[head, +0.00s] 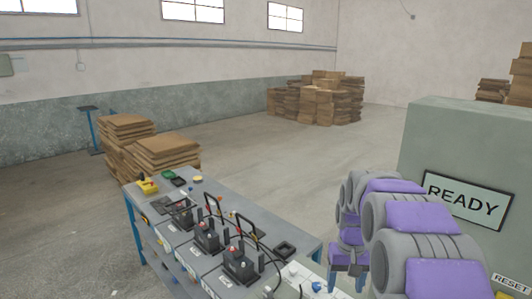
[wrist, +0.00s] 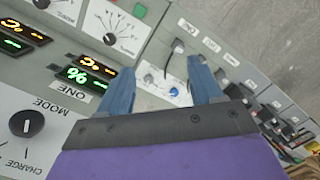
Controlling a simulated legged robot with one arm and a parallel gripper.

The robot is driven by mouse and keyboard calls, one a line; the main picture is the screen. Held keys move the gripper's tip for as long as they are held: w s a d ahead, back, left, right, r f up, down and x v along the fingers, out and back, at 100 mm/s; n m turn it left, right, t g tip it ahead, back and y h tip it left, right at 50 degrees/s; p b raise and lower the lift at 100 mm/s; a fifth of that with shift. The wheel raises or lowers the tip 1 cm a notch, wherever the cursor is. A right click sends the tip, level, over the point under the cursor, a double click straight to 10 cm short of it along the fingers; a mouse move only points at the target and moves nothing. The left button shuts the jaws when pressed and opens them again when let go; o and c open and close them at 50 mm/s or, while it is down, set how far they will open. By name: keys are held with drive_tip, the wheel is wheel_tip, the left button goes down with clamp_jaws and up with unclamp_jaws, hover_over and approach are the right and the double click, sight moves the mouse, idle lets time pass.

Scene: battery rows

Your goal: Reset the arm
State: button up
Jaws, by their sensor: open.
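My arm (head: 410,220), grey with purple covers, is folded at the lower right of the head view. My gripper (head: 347,282) hangs below it, partly cut off by the bottom edge. In the wrist view my gripper (wrist: 158,72) shows two blue fingers spread apart, with nothing between them. A grey control panel (wrist: 35,80) lies at the left of the wrist view, with lit digits, a MODE knob (wrist: 27,123) and a ONE label. A READY sign (head: 467,201) is on the large grey-green cabinet (head: 450,130), with a RESET label (head: 510,283) below it.
A workbench (head: 140,222) carries several black battery units (head: 205,232) with cables, close to the left of my gripper. Stacked cardboard (head: 160,150) stands behind it. More boxes (head: 318,100) stand by the far wall. The floor between is open.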

drive_tip(key=s+a+f, duration=0.1)
drive_tip(key=s+a, duration=0.1)
drive_tip(key=s, duration=1.5)
drive_tip(key=s+a+g+b, duration=0.1)
drive_tip(key=s+a, duration=0.2)
drive_tip(key=s, duration=1.5)
drive_tip(key=shift+s+a+f, duration=0.15)
drive_tip(key=shift+a+f, duration=0.2)
drive_tip(key=shift+f, duration=0.05)
